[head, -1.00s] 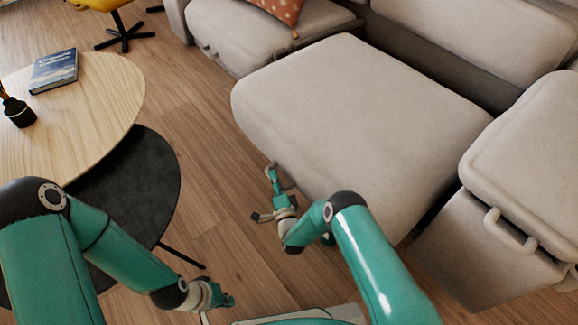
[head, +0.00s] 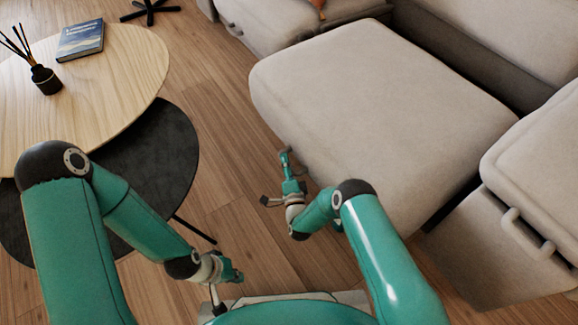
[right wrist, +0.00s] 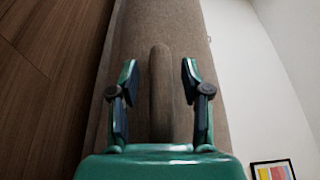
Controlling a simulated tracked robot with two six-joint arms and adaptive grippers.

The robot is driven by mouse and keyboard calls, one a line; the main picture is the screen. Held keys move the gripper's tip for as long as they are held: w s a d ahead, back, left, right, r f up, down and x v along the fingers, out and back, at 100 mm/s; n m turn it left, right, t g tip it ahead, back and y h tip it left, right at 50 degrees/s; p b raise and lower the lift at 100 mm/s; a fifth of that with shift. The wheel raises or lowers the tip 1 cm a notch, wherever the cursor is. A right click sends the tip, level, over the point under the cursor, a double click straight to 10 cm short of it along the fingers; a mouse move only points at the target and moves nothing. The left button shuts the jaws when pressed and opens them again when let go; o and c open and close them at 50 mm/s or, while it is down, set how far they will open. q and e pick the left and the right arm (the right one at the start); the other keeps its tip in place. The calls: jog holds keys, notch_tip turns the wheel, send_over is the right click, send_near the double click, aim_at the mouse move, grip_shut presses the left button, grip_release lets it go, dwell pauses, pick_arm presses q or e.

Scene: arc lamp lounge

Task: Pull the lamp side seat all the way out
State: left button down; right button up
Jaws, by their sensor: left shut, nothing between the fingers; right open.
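A wide beige seat (head: 380,110) stands well forward of the sofa's backrest in the head view. I take it as the lamp side seat, though no lamp shows. My right gripper (head: 286,160) is at its front face. In the right wrist view the seat's upright loop handle (right wrist: 160,90) lies between the open fingers of that gripper (right wrist: 160,85), with a gap on each side. My left gripper (head: 236,274) is shut and empty, low over the floor near my base, away from the seat.
A round wooden table (head: 100,95) with a book (head: 80,40) and a reed diffuser (head: 45,80) stands at left, above a lower dark round top (head: 150,165). A neighbouring seat with a handle (head: 528,235) is at right. Bare floor (head: 235,130) lies between table and seat.

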jog(key=s+d+f, duration=0.1)
jog(key=s, duration=1.1)
jog(key=shift+d, duration=0.2)
jog(key=shift+w, duration=0.1)
